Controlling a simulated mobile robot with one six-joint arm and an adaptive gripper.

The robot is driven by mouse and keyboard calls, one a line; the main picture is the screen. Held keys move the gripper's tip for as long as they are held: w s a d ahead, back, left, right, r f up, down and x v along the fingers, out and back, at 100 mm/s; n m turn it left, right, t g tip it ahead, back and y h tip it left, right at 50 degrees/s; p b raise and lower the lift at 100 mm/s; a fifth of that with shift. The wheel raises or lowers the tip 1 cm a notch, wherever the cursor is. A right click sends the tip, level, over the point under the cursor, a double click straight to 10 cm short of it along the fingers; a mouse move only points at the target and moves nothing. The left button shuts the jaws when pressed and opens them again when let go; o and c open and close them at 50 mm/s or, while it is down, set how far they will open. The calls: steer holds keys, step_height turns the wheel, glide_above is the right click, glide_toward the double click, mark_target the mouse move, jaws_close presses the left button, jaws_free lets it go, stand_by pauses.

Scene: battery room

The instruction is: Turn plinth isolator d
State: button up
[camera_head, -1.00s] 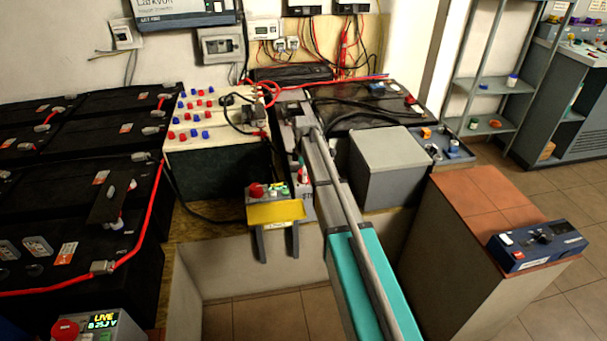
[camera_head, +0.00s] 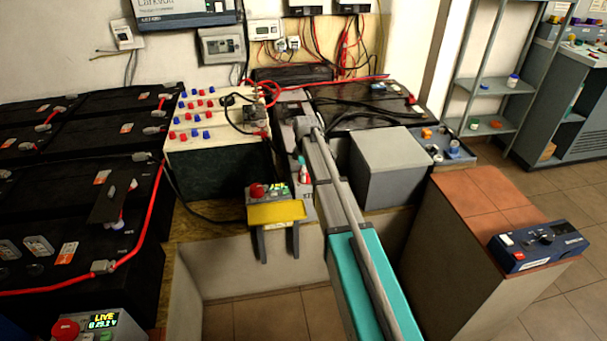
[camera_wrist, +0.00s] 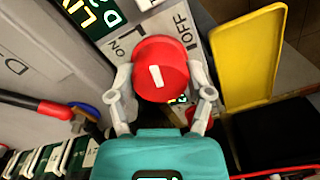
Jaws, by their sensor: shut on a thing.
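In the wrist view, a round red knob (camera_wrist: 160,72) with a white bar sits on a light grey panel (camera_wrist: 172,48) marked ON and OFF. The bar is tilted slightly and lies between the two marks. My gripper (camera_wrist: 161,80) has one finger on each side of the knob and is shut on it. A lit display with a letter D (camera_wrist: 110,12) is beside the knob. In the head view, my arm covers the middle and my fingers cannot be made out. A red knob (camera_head: 256,190) shows there on a small box; I cannot tell whether it is the same one.
A yellow flap (camera_wrist: 246,55) stands close to the right of my gripper. A red-and-black handle (camera_wrist: 38,105) lies to its left. Black batteries (camera_head: 110,195) fill the left, a grey box (camera_head: 388,170) is right of my arm, and a tiled plinth (camera_head: 470,195) stands further right.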

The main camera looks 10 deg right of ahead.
steer(key=m, duration=0.4)
steer(key=shift+d, duration=0.1)
steer(key=m, duration=0.4)
steer(key=shift+s, duration=0.1)
steer(key=m, duration=0.3)
steer(key=shift+m, duration=0.3)
steer(key=shift+s+m, duration=0.1)
steer(key=shift+m, duration=1.8)
steer(key=o, duration=1)
steer(key=shift+o, duration=0.7)
